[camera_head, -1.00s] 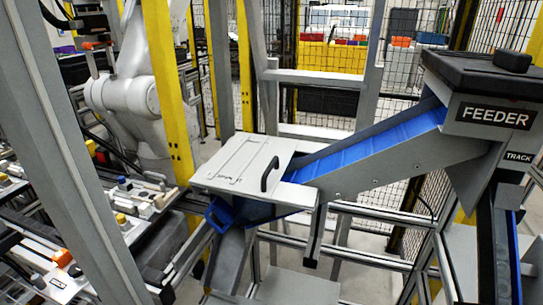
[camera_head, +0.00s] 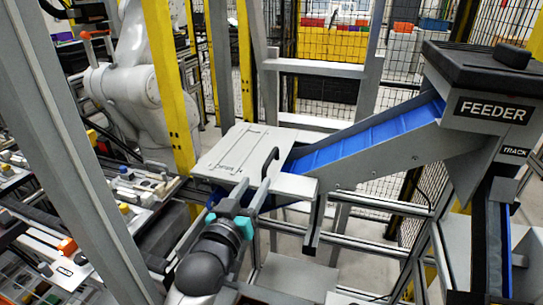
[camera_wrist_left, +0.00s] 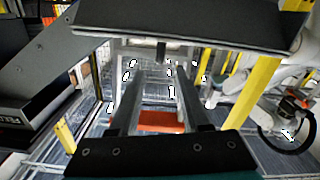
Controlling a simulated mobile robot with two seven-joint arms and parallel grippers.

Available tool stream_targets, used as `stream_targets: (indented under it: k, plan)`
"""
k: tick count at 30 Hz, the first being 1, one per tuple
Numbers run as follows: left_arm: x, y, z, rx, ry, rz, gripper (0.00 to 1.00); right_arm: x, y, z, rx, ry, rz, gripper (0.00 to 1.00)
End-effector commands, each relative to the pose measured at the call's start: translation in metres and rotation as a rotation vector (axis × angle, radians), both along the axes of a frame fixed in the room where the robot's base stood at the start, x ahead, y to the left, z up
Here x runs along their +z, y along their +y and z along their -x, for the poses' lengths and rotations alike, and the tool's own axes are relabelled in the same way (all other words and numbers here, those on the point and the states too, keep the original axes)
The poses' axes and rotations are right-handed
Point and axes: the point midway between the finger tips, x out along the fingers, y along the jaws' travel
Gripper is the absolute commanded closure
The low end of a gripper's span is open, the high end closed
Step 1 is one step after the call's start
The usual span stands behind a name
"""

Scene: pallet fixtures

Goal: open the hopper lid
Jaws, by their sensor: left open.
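The hopper lid (camera_head: 233,152) is a pale grey flat plate lying level at the low end of the blue conveyor. Its black bar handle (camera_head: 274,168) stands near the right edge. My left gripper (camera_head: 258,193), with teal parts behind its fingers, has come up from below to the handle, and its fingertips overlap the handle in the head view. In the left wrist view the two dark fingers (camera_wrist_left: 160,76) are apart, with the black handle (camera_wrist_left: 162,51) just beyond and between their tips. The lid's dark underside or edge (camera_wrist_left: 190,25) fills the top. Contact cannot be told. My right gripper is out of view.
The feeder box (camera_head: 492,100) with a black top stands at the right, above the sloping blue conveyor (camera_head: 370,137). A yellow post (camera_head: 168,90) and a grey post (camera_head: 75,150) stand at the left. A white robot arm (camera_head: 130,90) is behind them.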

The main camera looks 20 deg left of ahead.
Motion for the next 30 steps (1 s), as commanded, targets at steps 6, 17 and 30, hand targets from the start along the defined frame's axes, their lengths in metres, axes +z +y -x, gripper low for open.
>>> stream_targets:
  k: [6, 17, 30]
  plan:
    - [0.000, -0.002, -0.036, 0.000, 0.000, -0.001, 0.53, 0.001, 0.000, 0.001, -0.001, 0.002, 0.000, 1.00]
    - [0.000, -0.004, -0.092, 0.000, 0.002, -0.001, 0.53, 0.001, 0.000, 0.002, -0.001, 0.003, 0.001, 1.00]
    - [-0.001, -0.005, -0.124, -0.001, 0.003, -0.001, 0.53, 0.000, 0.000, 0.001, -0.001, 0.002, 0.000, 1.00]
